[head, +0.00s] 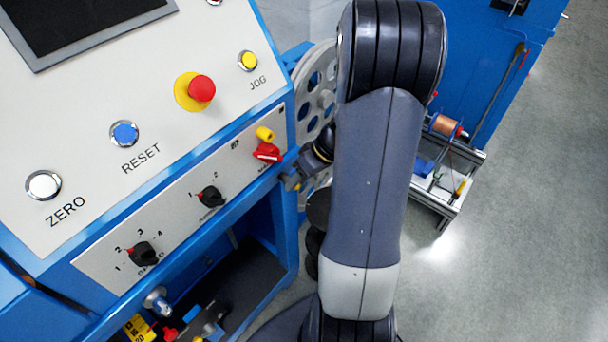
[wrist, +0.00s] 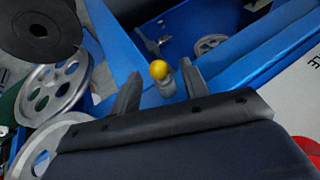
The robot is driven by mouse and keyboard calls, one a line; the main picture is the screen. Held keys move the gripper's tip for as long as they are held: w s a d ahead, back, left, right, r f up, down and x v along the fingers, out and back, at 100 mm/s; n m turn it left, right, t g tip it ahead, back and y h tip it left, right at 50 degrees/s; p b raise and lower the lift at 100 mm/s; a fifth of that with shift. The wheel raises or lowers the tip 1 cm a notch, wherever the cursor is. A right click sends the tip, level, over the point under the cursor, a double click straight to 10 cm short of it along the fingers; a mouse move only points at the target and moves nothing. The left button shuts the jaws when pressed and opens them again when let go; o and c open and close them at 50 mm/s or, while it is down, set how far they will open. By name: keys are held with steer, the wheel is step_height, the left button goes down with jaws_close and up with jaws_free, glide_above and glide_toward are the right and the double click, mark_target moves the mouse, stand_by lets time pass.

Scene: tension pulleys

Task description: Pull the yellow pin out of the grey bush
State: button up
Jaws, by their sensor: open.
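The yellow pin (wrist: 159,69) shows its round yellow head in the wrist view, near the middle. The grey bush (wrist: 166,87) is a short grey cylinder just below the head, partly hidden by my gripper body. My gripper (wrist: 160,72) is open, with one dark finger on each side of the pin and a gap on both sides. I cannot tell how far the fingertips are from the pin in depth.
Blue frame beams (wrist: 245,75) run close beyond the fingers. Grey spoked pulleys (wrist: 52,88) and a black disc (wrist: 40,28) stand at the left. In the head view a sloped control panel (head: 95,130) is left of my arm, and a low cart (head: 440,185) stands right.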

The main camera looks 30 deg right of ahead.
steer(key=shift+c, duration=0.5)
jaws_close()
steer(key=shift+s+d+b, duration=0.35)
steer(key=shift+s+b, duration=0.15)
steer(key=shift+s, duration=0.4)
steer(key=shift+s+d+b, duration=0.35)
steer(key=shift+s+b, duration=0.1)
steer(key=shift+s, duration=0.45)
stand_by(0.4)
steer(key=shift+s, duration=0.25)
steer(key=s, duration=0.1)
steer(key=s+d+b, duration=0.1)
steer(key=s, duration=0.1)
steer(key=shift+s+d, duration=0.25)
steer(key=shift+s, duration=0.1)
steer(key=shift+s, duration=0.15)
stand_by(0.6)
